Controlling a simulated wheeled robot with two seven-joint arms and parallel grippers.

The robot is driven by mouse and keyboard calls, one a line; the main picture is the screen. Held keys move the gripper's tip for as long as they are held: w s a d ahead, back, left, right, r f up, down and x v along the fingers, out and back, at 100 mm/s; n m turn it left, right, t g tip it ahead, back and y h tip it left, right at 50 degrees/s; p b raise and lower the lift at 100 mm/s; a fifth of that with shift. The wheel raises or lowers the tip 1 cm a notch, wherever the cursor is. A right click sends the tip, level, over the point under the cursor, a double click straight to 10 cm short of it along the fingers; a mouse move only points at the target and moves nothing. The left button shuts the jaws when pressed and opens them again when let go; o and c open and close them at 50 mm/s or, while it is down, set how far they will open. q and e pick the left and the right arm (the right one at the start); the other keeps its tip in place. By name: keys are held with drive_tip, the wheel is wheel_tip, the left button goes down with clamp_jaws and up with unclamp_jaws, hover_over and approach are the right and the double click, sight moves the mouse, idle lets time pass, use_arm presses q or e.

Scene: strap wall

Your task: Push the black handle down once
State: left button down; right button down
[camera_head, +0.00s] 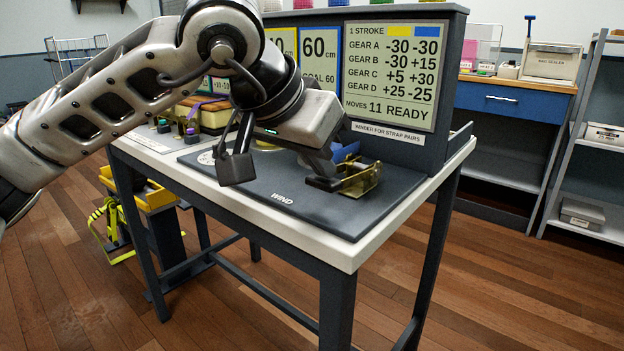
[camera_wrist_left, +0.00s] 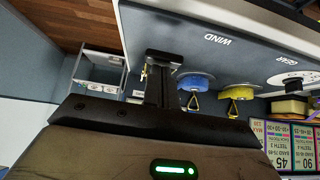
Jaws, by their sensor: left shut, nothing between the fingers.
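My left gripper (camera_head: 322,172) is shut and empty, pointing down at the front right of the dark winder board (camera_head: 310,212). Its tips are close to a brass bracket (camera_head: 362,180). In the left wrist view the dark fingers (camera_wrist_left: 166,75) end at a wider black block; I cannot tell whether that is the black handle or fingertip. The handle is not clearly separate from the gripper in the head view, and I cannot tell if they touch. A blue spool (camera_wrist_left: 193,82) and a yellow spool (camera_wrist_left: 238,91) show beside the fingers. My right gripper is not in view.
A sign panel (camera_head: 395,75) stands behind the board; it reads moves 11, ready. The white table edge (camera_head: 345,257) is close in front. A yellow bin (camera_head: 150,195) is at lower left. A blue-drawer bench (camera_head: 505,100) and grey shelves (camera_head: 590,150) stand at right.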

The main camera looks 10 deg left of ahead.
use_arm(q)
drive_tip(key=shift+s+a+f, duration=0.15)
drive_tip(key=shift+f, duration=0.2)
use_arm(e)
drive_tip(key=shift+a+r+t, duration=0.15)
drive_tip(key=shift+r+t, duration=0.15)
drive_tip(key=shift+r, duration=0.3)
use_arm(q)
drive_tip(key=shift+r, duration=0.1)
